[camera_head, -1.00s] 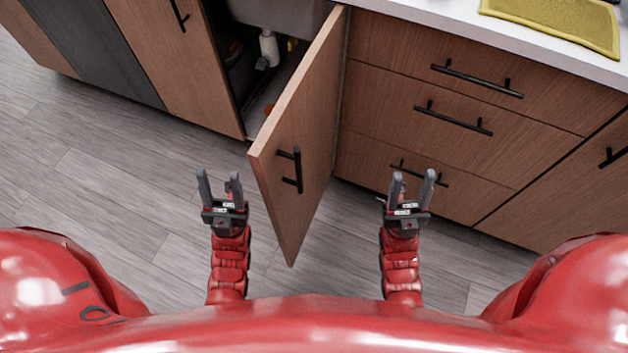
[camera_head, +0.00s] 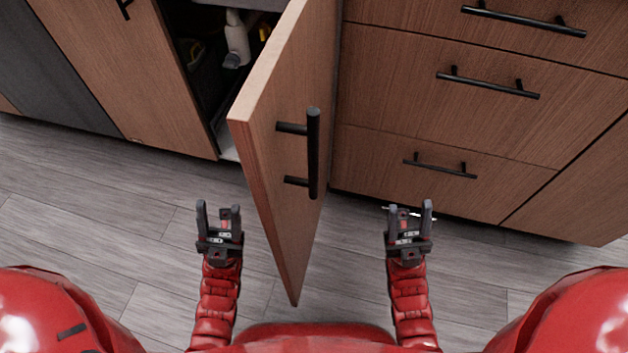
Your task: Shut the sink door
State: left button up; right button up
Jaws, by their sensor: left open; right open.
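The sink door (camera_head: 275,190) is a brown wood panel standing open, swung out toward me from its hinge side on the right. Its black bar handle (camera_head: 313,155) is on the face turned to the right. The sink cabinet opening (camera_head: 205,75) is dark, with a white pipe (camera_head: 236,40) inside. My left gripper (camera_head: 218,212) is open and empty, left of the door's free edge. My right gripper (camera_head: 409,212) is open and empty, right of the door and apart from the handle.
A closed brown door (camera_head: 125,75) is left of the opening, with a dark grey panel (camera_head: 45,65) beyond it. A stack of closed drawers (camera_head: 440,130) with black handles is at the right. The wood-plank floor (camera_head: 110,215) is clear at the left.

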aim_at(279, 122)
jog(key=k+l+u, duration=0.15)
jog(key=k+l, duration=0.75)
